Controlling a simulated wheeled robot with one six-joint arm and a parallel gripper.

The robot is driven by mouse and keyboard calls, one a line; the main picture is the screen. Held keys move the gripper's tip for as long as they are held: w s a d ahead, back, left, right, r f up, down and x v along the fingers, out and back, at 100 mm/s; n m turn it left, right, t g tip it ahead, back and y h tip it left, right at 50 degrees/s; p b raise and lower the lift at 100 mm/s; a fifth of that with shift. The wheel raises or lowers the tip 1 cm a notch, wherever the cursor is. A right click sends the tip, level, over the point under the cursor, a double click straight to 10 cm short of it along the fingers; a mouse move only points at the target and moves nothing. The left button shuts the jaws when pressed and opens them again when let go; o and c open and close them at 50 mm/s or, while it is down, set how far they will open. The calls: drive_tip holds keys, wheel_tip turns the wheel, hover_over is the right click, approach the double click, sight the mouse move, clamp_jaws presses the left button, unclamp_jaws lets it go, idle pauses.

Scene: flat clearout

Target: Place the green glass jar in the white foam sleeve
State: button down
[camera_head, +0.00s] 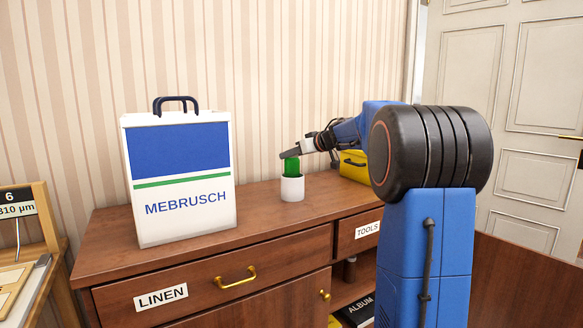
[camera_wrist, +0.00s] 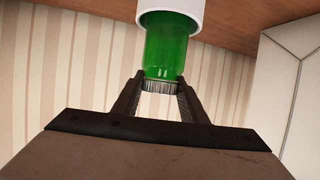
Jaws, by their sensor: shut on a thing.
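The green glass jar (camera_head: 292,166) stands upright with its lower part inside the white foam sleeve (camera_head: 292,189), which sits on the wooden dresser top. My gripper (camera_head: 287,155) is at the top of the jar. In the wrist view, which is upside down, my gripper (camera_wrist: 160,84) is shut on the ridged cap of the green jar (camera_wrist: 167,50). The white sleeve (camera_wrist: 172,14) surrounds the jar's far end there. How deep the jar's bottom sits is hidden by the sleeve.
A large white and blue MEBRUSCH bag (camera_head: 180,180) stands on the dresser (camera_head: 255,222) to the left. A yellow box (camera_head: 354,166) stands behind my arm on the right. The dresser top around the sleeve is clear. A wooden stand (camera_head: 40,225) is at the far left.

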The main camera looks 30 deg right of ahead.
sight(298, 162)
drive_tip(key=shift+f, duration=2.05)
drive_tip(key=c, duration=1.1)
unclamp_jaws()
drive_tip(key=shift+s+d+r, duration=0.1)
drive_tip(key=shift+s+r, duration=0.05)
drive_tip(key=shift+r, duration=0.05)
drive_tip(key=v, duration=1.1)
drive_tip(key=shift+s+r, duration=0.25)
drive_tip(key=shift+s, duration=0.05)
